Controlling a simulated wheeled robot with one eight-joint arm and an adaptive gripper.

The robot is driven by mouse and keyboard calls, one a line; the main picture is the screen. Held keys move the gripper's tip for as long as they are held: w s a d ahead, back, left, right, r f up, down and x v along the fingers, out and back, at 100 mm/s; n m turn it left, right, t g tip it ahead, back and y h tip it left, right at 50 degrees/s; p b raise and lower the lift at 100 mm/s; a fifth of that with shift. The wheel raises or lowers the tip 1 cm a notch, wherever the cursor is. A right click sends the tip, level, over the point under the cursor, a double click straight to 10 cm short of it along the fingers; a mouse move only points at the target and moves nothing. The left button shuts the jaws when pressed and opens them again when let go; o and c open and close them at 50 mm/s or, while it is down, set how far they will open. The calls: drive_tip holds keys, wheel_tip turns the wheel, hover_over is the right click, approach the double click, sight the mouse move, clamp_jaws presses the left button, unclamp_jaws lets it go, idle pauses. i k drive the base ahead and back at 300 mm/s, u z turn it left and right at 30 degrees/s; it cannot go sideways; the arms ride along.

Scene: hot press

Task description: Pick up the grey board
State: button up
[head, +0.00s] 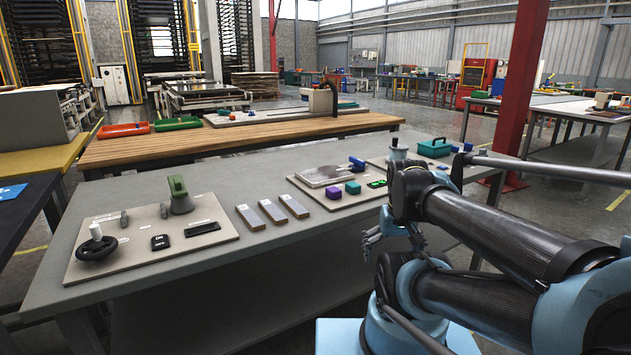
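My gripper (368,246) is in front of the bench's near edge, to the right of and apart from the boards. Its fingers look spread with nothing between them. The arm partly covers the bench's right end.
Left of the boards is a beige panel (95,272) with a black handwheel and a green lever. Right is another panel (345,200) with a plate, purple and teal blocks. A wooden-topped table (240,137) stands behind. The grey bench (250,249) is clear before the boards.

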sight(298, 210)
drive_tip(key=z, duration=0.55)
drive_tip(key=k, duration=1.35)
drive_tip(key=u, duration=0.5)
drive_tip(key=i, duration=1)
drive_tip(key=z, duration=0.05)
